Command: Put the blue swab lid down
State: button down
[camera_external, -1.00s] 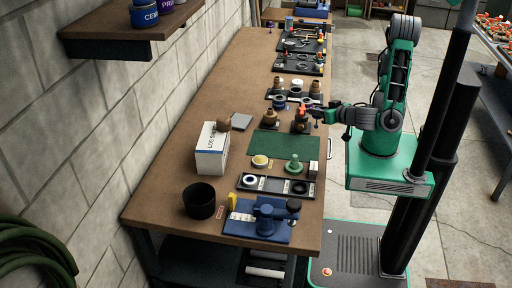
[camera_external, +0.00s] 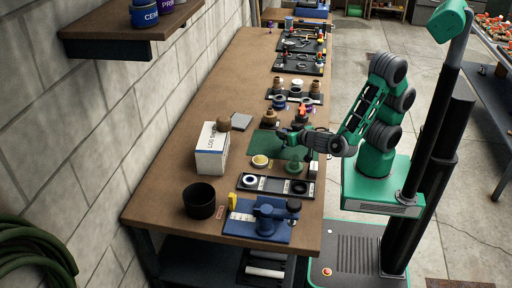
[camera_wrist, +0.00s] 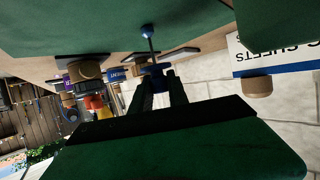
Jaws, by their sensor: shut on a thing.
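The blue swab lid (camera_wrist: 154,69) sits between the fingertips of my gripper (camera_wrist: 157,82) in the wrist view, which looks upside down. A thin dark stem runs from the lid to a small blue ball tip that points at the green mat (camera_wrist: 60,22). My gripper is shut on the lid. In the external view, my gripper (camera_external: 284,134) is over the right half of the green mat (camera_external: 262,142), and the lid is too small to make out. I cannot tell whether the swab tip touches the mat.
A white box (camera_external: 211,158) stands left of the mat. A yellow-topped round dish (camera_external: 260,161) and a green stand (camera_external: 294,166) are near its front edge. A dark holder with an orange top (camera_external: 301,115) and several brown-capped bottles stand behind. The mat's left part is clear.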

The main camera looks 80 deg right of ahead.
jog(key=c, duration=1.3)
grip_release()
jog(key=p+v, duration=0.1)
jog(key=v, duration=1.1)
jog(key=d+f+g, duration=0.1)
jog(key=d+f+g+y, duration=0.1)
jog(key=f+g, duration=0.1)
jog(key=shift+d+f+n, duration=0.15)
jog(key=shift+d+n, duration=0.05)
jog(key=shift+n, duration=0.1)
jog(key=f+g+y, duration=0.1)
jog(key=d+f+n+g+y, duration=0.1)
jog(key=f+n+g+y, duration=0.1)
jog(key=shift+s+d+f, duration=0.1)
jog(key=shift+s+d, duration=0.1)
jog(key=shift+s, duration=0.05)
jog(key=shift+s+n+g+y, duration=0.1)
jog(key=shift+n+g+y, duration=0.3)
jog(key=shift+n+y, duration=0.5)
notch_tip(320, 180, up, 5)
jog(key=n+y, duration=0.3)
jog(key=n, duration=0.1)
jog(key=shift+s+a+n+y, duration=0.1)
jog(key=shift+n+y, duration=0.3)
